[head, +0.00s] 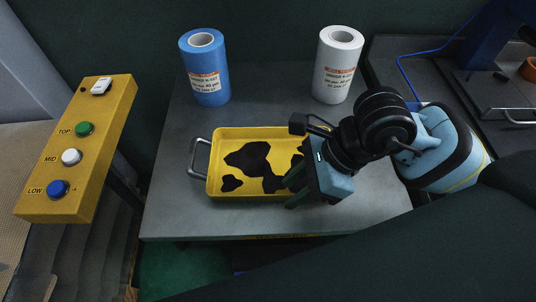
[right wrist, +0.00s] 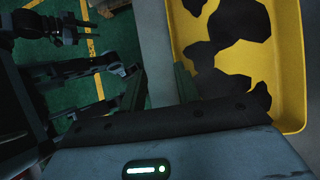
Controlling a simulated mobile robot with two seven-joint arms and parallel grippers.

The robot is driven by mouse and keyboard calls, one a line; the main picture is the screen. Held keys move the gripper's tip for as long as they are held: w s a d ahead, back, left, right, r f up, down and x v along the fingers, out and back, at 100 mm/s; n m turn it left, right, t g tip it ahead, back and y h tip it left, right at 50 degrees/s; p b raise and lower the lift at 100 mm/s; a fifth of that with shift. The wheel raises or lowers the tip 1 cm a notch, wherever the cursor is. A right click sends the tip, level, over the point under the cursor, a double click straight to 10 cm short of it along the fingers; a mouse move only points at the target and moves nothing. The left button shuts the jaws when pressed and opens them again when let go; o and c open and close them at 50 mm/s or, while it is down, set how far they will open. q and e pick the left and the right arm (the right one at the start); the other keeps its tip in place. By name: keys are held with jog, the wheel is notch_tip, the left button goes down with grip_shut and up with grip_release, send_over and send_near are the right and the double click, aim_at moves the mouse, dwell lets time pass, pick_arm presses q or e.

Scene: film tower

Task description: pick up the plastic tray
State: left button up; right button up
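The plastic tray (head: 215,180) is yellow and shallow, with large dark patches on its floor. It lies flat on the grey table, with a metal handle (head: 197,158) at its left end. My right gripper (head: 294,187) is over the tray's right part and hides it, including any handle there. In the right wrist view, the right gripper's fingers (right wrist: 160,86) are apart with nothing seen held between them, and the tray (right wrist: 283,75) is at the right. A dark pronged shape (right wrist: 70,25) there may be my left gripper; its state is unclear.
A blue roll (head: 206,75) and a white roll (head: 337,70) stand upright behind the tray. A yellow button box (head: 103,115) stands at the left. The grey table (head: 175,205) is bare around the tray's left and front. Green floor (right wrist: 110,35) lies beyond its edge.

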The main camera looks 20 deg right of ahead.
aim_at(275, 195)
jog(key=shift+w+d+t+h, duration=0.3)
jog(key=shift+w+d+h, duration=0.1)
jog(key=shift+w+d, duration=0.25)
jog(key=shift+x, duration=3.85)
jog(key=shift+w+a+r, duration=0.15)
jog(key=shift+w+a, duration=0.05)
grip_shut()
